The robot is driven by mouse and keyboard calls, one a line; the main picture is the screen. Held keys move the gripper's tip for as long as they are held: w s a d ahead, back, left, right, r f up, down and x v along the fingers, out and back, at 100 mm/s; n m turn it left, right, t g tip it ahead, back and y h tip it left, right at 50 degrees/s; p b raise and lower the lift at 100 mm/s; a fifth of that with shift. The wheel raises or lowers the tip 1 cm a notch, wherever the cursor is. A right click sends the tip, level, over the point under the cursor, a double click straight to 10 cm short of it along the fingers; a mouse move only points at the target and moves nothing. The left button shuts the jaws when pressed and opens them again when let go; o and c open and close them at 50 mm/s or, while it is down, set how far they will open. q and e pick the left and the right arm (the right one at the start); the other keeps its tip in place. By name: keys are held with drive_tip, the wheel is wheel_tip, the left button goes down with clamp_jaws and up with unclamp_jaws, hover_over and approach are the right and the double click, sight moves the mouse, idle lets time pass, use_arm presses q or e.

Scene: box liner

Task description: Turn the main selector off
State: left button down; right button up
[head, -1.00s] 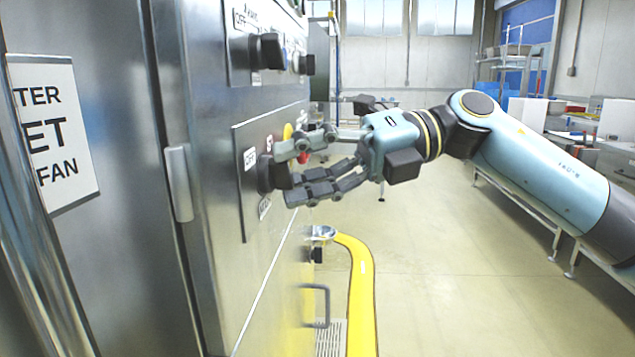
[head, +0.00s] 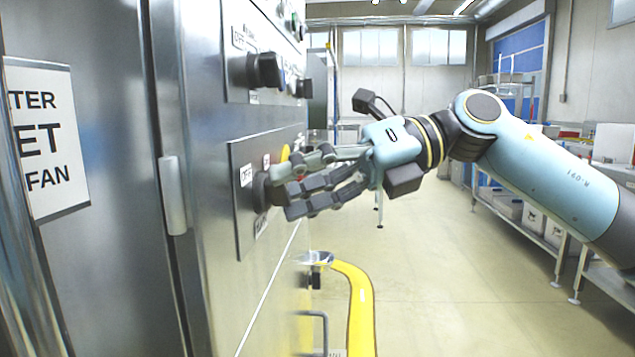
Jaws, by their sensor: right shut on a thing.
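The main selector (head: 262,191) is a black rotary knob on the lower grey control plate (head: 243,220) of the steel cabinet. A small OFF label (head: 246,174) sits at its upper left. My right gripper (head: 280,190) reaches in from the right and is shut on the knob, with its fingers hiding much of it. The knob's exact angle cannot be told. A yellow and red button (head: 285,153) shows partly behind the fingers. My left gripper is not in view.
An upper plate carries more black knobs (head: 265,70). A cabinet handle (head: 173,195) and a lettered sign (head: 48,135) are at left. Floor to the right is open, with benches (head: 600,255) beyond.

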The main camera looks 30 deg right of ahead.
drive_tip(key=o, duration=1.2)
drive_tip(key=shift+s+r, duration=0.1)
drive_tip(key=shift+s, duration=0.15)
drive_tip(key=shift+w, duration=0.1)
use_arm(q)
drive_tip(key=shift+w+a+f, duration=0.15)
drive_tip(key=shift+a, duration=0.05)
use_arm(e)
drive_tip(key=r, duration=1)
drive_tip(key=shift+s+d, duration=0.3)
drive_tip(key=shift+d, duration=0.05)
